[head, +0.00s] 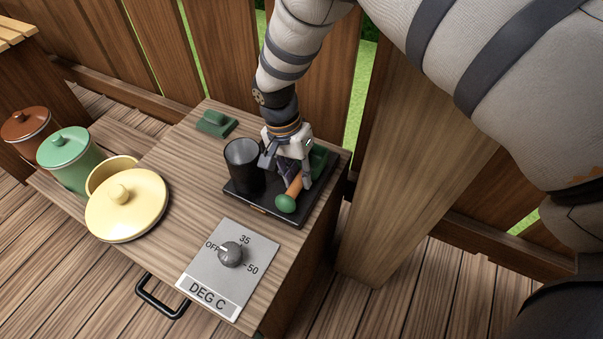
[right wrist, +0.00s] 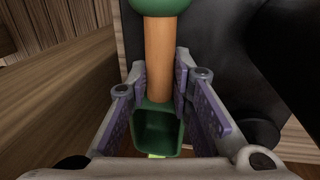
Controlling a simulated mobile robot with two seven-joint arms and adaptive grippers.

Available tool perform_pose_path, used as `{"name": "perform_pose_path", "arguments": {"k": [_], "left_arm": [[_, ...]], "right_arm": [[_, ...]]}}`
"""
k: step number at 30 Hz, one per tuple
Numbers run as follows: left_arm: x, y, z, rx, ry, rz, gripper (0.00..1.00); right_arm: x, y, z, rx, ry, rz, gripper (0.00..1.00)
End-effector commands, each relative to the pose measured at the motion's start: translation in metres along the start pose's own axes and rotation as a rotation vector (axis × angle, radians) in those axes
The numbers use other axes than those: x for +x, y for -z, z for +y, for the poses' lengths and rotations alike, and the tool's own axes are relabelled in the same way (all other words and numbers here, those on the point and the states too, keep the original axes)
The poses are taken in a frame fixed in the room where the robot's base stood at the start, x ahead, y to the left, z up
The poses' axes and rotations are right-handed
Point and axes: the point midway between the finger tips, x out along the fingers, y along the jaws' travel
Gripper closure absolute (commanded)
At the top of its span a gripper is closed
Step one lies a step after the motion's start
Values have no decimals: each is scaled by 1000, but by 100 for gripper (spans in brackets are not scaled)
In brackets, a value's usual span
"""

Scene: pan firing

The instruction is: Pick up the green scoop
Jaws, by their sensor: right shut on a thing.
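The green scoop (head: 286,203) has a green end knob, an orange-brown wooden handle and a green bowl. It is at the black tray (head: 262,208) on the wooden cabinet top. My right gripper (head: 290,179) comes down from above and is shut on the scoop. In the right wrist view, the fingers (right wrist: 160,88) are on either side of the handle (right wrist: 159,58), near the bowl (right wrist: 157,131). I cannot tell whether the scoop is touching the tray. My left gripper is not in view.
A black cup (head: 242,168) stands on the tray, left of my gripper. A green block (head: 215,123) lies behind it. A control panel (head: 227,265) with a knob is in front. A yellow pot with its lid (head: 127,206), green (head: 68,152) and brown (head: 27,130) canisters stand left.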

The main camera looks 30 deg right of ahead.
Motion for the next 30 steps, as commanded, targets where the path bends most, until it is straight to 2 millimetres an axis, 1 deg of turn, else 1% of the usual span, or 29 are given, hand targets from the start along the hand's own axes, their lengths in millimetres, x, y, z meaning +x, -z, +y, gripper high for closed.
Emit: {"name": "perform_pose_path", "arguments": {"k": [5, 7, 8, 12, 15, 18, 22, 28, 29, 30], "left_arm": [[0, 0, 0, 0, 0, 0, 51], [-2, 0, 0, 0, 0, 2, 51], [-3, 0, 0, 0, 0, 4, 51], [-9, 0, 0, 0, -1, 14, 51], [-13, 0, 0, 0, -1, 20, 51], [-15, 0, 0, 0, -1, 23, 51], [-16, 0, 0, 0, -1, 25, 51], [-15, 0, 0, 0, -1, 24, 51], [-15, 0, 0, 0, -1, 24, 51], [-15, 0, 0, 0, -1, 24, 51]], "right_arm": [[-1, 0, 0, 0, 0, 0, 100], [-8, 0, 1, 0, 1, 1, 100], [-13, 0, 2, 0, 3, 2, 100], [-51, 1, 8, 0, 5, 5, 100], [-74, 1, 14, 0, 5, 4, 100], [-91, 1, 17, 0, 3, 3, 100], [-99, 0, 19, 0, 1, 0, 100], [-98, 0, 20, 0, 0, 0, 100], [-98, 0, 20, 0, 0, 0, 84], [-98, 0, 20, 0, 0, 0, 93]]}}
